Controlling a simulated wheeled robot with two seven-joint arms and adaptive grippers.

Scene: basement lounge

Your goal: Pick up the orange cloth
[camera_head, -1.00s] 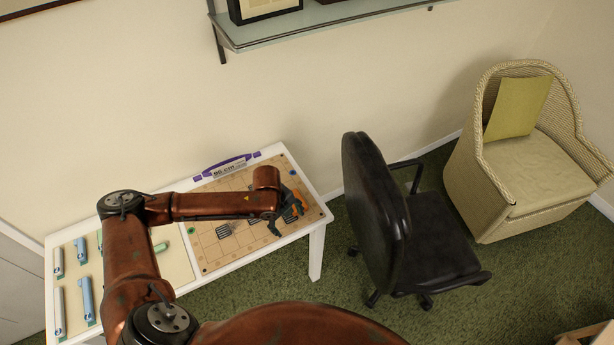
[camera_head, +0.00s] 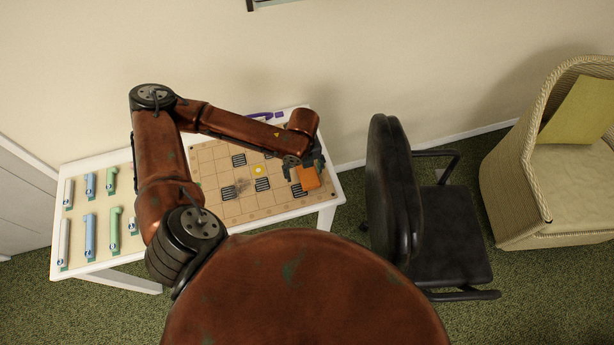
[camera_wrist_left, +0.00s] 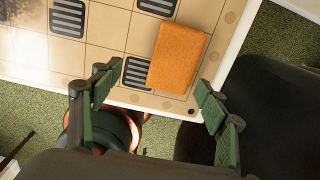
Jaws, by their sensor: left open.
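The orange cloth (camera_head: 308,177) lies flat near the right end of the gridded board on the white table. In the left wrist view the cloth (camera_wrist_left: 177,58) is a folded rectangle that partly covers a dark striped patch. My left gripper (camera_head: 303,167) is over that end of the table, right by the cloth in the head view. In the left wrist view its green-padded fingers (camera_wrist_left: 155,95) are wide apart with nothing between them, and the cloth shows ahead of them. My right gripper is in neither view.
The white table (camera_head: 120,261) carries the gridded board (camera_head: 235,205) and several blue, green and white tools at its left. A black office chair (camera_head: 440,235) stands close to the table's right end. A wicker armchair (camera_head: 520,195) is farther right.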

